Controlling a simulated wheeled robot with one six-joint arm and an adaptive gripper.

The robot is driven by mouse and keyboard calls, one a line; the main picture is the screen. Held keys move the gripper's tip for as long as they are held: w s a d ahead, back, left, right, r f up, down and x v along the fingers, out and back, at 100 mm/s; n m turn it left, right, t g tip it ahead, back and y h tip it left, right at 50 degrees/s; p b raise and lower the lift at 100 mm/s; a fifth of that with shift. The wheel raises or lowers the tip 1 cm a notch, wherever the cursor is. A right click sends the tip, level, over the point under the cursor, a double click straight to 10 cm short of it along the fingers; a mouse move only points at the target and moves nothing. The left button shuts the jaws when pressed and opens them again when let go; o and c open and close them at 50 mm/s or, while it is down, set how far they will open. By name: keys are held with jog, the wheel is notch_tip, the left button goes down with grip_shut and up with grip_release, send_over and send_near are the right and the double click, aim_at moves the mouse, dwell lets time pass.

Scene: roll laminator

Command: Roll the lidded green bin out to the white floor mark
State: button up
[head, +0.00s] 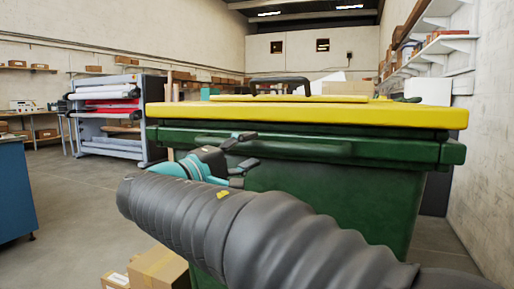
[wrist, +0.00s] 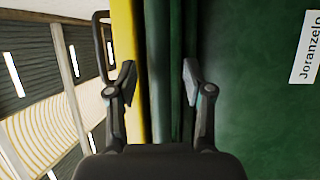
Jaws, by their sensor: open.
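The green bin (head: 330,195) stands large and close in front of me in the head view, its yellow lid (head: 300,115) shut on top. A green bar-like handle (head: 265,147) runs along its front just under the lid. My gripper (head: 236,160) is at the bin's front, near the left end of that handle. In the wrist view my gripper (wrist: 158,82) is open, with its fingers either side of the dark green rim and bar below the yellow lid (wrist: 126,50). I cannot tell whether the fingers touch it. The white floor mark is not in view.
Cardboard boxes (head: 158,268) sit on the floor at the bin's lower left. A blue cabinet (head: 15,190) stands at the left edge. A rack of rolls (head: 105,115) stands farther back. Bare floor (head: 85,210) lies between them. Wall shelves (head: 430,45) are at right.

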jog(key=v, duration=0.8)
jog(key=shift+s+a, duration=0.15)
jog(key=shift+a, duration=0.05)
notch_tip(320, 180, down, 11)
jog(key=w+a+n+g+y, duration=0.1)
jog(key=w+a+n+y, duration=0.1)
jog(key=n+y, duration=0.25)
jog(key=s+d+f+g+y, duration=0.2)
jog(key=d+f+g, duration=0.1)
jog(key=f, duration=0.3)
jog(key=s+d+f+g+y, duration=0.2)
jog(key=d+f, duration=0.1)
jog(key=f, duration=0.3)
jog(key=s+d+f+m+g+y, duration=0.55)
jog(key=s+d+f, duration=0.35)
jog(key=s+d, duration=0.2)
jog(key=s+d+m+t, duration=0.1)
jog(key=s+d+m, duration=0.2)
jog(key=d, duration=0.2)
jog(key=s+d+m+t, duration=0.1)
jog(key=s+d+m, duration=0.1)
jog(key=d+m, duration=0.2)
jog(key=shift+s+d+r+m, duration=0.3)
jog(key=shift+s+d+r, duration=0.05)
jog(key=shift+d, duration=0.75)
